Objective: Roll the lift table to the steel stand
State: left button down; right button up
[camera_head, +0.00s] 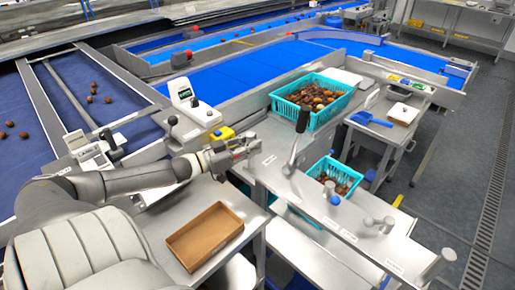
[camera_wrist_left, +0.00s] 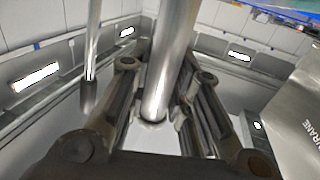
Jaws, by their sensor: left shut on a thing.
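My left gripper (camera_head: 250,143) reaches in from the left to the edge of a steel unit with a labelled flat top (camera_head: 283,172), which I take as the lift table. In the left wrist view, my left gripper (camera_wrist_left: 160,95) is shut on a round steel bar (camera_wrist_left: 172,60) that rises between its fingers. A smaller steel stand (camera_head: 384,133) to the right carries a blue scoop (camera_head: 368,119) and a white-topped box (camera_head: 403,114). Which one the task calls the steel stand is unclear. My right gripper is not in view.
A brown tray (camera_head: 203,236) lies on a steel bench at the front. Blue conveyors (camera_head: 250,78) fill the back. Open grey floor (camera_head: 455,165) lies at right.

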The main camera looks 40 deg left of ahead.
pick_arm(q)
jog(key=shift+y, duration=0.3)
jog(key=a, duration=0.4)
jog(key=shift+w+r, duration=0.15)
jog(key=shift+r, duration=0.15)
jog(key=c, duration=1.5)
grip_release()
jog(key=shift+a, duration=0.1)
jog(key=shift+o, duration=1)
jog(key=shift+a+f, duration=0.2)
jog(key=shift+f, duration=0.05)
jog(key=v, duration=1.2)
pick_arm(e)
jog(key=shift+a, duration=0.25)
